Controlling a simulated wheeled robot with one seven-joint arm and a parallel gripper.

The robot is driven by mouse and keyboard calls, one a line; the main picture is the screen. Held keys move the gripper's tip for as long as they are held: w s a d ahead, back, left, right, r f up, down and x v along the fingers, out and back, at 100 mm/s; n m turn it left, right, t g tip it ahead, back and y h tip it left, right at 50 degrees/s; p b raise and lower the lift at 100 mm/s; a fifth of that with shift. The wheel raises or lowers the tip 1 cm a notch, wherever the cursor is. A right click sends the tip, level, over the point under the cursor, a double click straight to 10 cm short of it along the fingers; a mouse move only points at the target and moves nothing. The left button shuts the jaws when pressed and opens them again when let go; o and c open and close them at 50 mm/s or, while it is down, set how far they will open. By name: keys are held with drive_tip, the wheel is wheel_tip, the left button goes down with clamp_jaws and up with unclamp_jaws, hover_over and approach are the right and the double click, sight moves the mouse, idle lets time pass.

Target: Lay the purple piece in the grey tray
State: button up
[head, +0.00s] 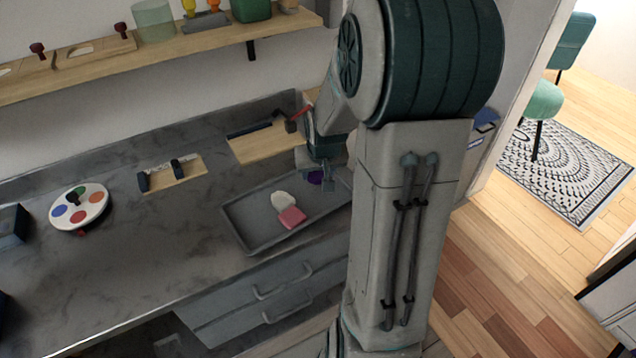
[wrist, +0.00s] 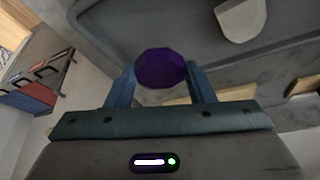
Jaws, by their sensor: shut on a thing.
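The purple piece (wrist: 161,69) is held between the two fingers of my gripper (wrist: 161,85) in the wrist view. In the head view the purple piece (head: 315,177) shows small beside my gripper (head: 322,182), over the right part of the grey tray (head: 250,237). Whether it touches the tray floor cannot be told. A white piece (head: 282,200) and a pink piece (head: 292,217) lie in the tray near its middle, close together. The tray's right end is hidden behind my arm. The white piece (wrist: 241,18) also shows in the wrist view.
A wooden board with a dark tool (head: 265,145) lies behind the tray. A smaller board with dark clamps (head: 172,174) and a round palette (head: 79,206) are to the left. A shelf (head: 130,62) runs above.

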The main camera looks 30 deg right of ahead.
sight(319, 178)
drive_tip(key=shift+f, duration=2)
drive_tip(key=shift+f+b, duration=0.1)
drive_tip(key=shift+b, duration=0.25)
drive_tip(key=o, duration=1)
drive_tip(key=shift+f, duration=0.1)
drive_tip(key=shift+r, duration=0.45)
drive_tip(key=p+v, duration=0.2)
drive_tip(key=v, duration=0.9)
drive_tip(key=s+a+r+n, duration=0.1)
drive_tip(key=s+a, duration=0.3)
drive_tip(key=s+a+r+n+g, duration=0.1)
drive_tip(key=s+a+r, duration=0.1)
drive_tip(key=s+a, duration=0.2)
drive_tip(key=s+a+r+y, duration=0.1)
drive_tip(key=s+a+r, duration=0.1)
drive_tip(key=s+a, duration=0.2)
drive_tip(key=shift+s+a+n+g, duration=0.1)
drive_tip(key=shift+s+n+g, duration=0.1)
drive_tip(key=shift+s, duration=0.3)
drive_tip(key=shift+s+a+n+g, duration=0.1)
drive_tip(key=shift+s+a+n, duration=0.1)
drive_tip(key=shift+s, duration=0.35)
